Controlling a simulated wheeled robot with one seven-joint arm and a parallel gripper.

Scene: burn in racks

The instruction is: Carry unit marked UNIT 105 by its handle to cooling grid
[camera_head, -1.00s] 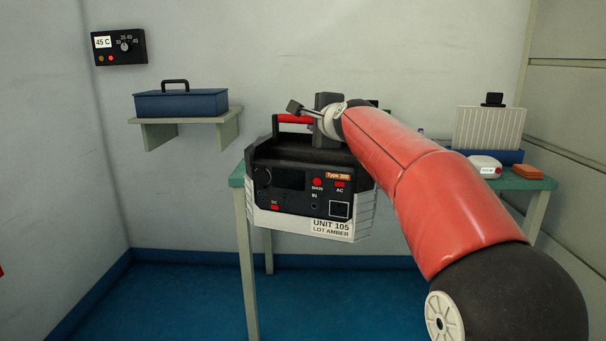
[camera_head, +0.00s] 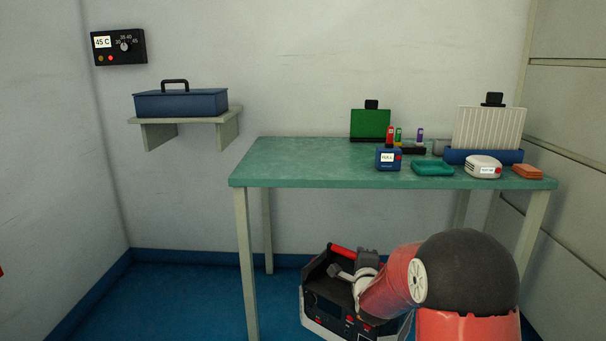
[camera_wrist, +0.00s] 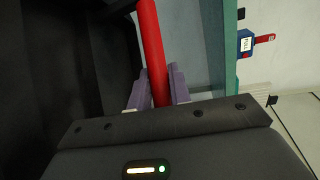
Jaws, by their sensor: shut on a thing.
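The black and white unit (camera_head: 328,303) hangs low in front of the green-topped table, below the tabletop's height. Its UNIT 105 label shows in the earlier head view but is out of sight now. Its red handle (camera_head: 342,251) is on top. My gripper (camera_wrist: 157,88) is shut on the red handle (camera_wrist: 152,40), with one finger on each side of it in the wrist view. In the head view my arm hides the unit's right part, and the picture's lower edge cuts off its bottom. I cannot identify a cooling grid in these frames.
The green-topped table (camera_head: 300,163) has a clear left half. On its right are a blue device (camera_head: 388,159), a teal tray (camera_head: 432,169), a white device (camera_head: 482,167), an orange block (camera_head: 527,171) and a ribbed panel (camera_head: 490,128). A blue case (camera_head: 180,103) sits on a wall shelf (camera_head: 190,121).

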